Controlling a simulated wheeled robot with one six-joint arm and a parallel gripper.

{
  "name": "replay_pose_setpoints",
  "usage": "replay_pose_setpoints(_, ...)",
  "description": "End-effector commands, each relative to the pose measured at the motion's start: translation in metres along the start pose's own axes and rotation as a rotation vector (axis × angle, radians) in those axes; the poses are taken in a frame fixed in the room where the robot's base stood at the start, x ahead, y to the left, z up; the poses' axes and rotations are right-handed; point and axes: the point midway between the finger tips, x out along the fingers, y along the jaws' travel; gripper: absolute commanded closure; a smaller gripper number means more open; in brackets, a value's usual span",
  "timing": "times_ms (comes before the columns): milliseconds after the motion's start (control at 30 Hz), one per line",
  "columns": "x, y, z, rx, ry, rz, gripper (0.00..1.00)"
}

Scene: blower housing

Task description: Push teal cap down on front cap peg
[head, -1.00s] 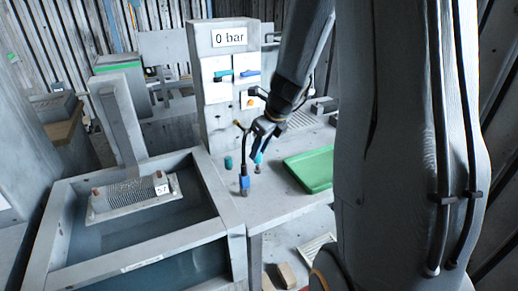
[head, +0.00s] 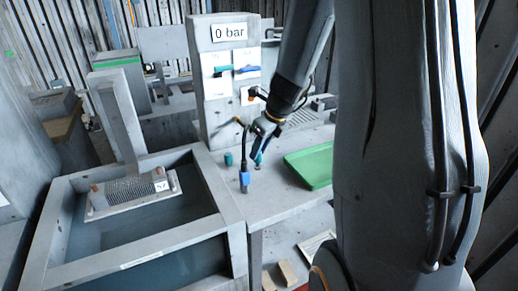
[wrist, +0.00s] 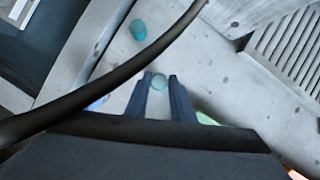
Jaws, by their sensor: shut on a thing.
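My gripper (head: 261,147) points down over the bench top, shut on a small teal cap (head: 259,158). In the wrist view the teal cap (wrist: 159,82) shows between the tips of my two fingers (wrist: 160,84). A short dark post-like bit shows just under the cap in the head view; the cap peg itself is mostly hidden, and I cannot tell whether the cap is seated on it. A second teal cap (head: 228,158) stands on the bench to the left, apart from my gripper. It also shows in the wrist view (wrist: 138,29).
A blue connector (head: 244,180) on a black hose stands close in front. A green tray (head: 311,166) lies to the right. A water tank (head: 240,228) is at left, with a finned part (head: 135,190). A panel (head: 206,105) marked "0 bar" stands behind.

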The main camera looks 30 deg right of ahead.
Motion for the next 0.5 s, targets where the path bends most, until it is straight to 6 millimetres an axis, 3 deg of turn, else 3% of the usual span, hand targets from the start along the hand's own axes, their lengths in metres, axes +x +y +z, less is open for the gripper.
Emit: replay_pose_setpoints(500,0.0047,0.0001,-0.0018,0.000,0.000,0.001,0.99)
